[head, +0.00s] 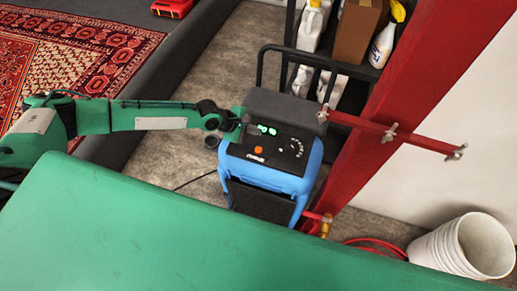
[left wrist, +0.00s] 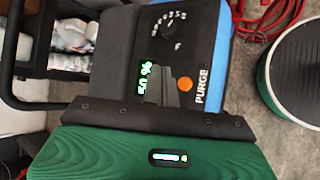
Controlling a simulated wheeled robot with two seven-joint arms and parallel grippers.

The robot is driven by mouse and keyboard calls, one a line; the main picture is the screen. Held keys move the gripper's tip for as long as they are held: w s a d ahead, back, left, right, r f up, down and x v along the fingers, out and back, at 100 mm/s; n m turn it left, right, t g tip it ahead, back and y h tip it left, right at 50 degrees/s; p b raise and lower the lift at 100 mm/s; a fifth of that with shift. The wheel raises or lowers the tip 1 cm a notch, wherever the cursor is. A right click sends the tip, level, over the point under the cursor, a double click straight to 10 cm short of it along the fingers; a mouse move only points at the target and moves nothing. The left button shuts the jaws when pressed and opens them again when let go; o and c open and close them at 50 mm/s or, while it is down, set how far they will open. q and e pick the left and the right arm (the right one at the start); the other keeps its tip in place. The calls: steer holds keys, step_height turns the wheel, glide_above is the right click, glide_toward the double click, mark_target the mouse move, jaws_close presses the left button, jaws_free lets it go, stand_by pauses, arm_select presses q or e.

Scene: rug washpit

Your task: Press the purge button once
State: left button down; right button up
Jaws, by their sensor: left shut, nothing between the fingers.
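The orange purge button (head: 258,150) sits on the black sloping panel of a blue machine (head: 265,178). In the left wrist view the orange button (left wrist: 185,84) is beside the white word PURGE (left wrist: 201,90). My left gripper (head: 243,124) is shut and empty, over the left side of the panel, near the green display (head: 267,130). In the left wrist view its dark fingers (left wrist: 166,88) lie between the display (left wrist: 146,82) and the button, and the button is uncovered. I cannot tell the height of the fingertips above the panel. My right gripper is not in view.
The machine has a black handle frame (head: 262,66). A red post (head: 415,75) with a red crossbar stands close on its right. A shelf with white bottles (head: 382,45) is behind. White buckets (head: 455,248) and a red hose (head: 375,243) are at right. A patterned rug (head: 75,60) lies left.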

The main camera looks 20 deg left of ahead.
arm_select(q)
steer(key=b, duration=0.7)
glide_above(256, 150)
step_height(256, 150, down, 8)
steer(key=shift+a+r, duration=0.1)
steer(key=shift+f, duration=0.5)
stand_by(1.0)
steer(key=shift+f+b, duration=0.35)
steer(key=shift+f, duration=0.05)
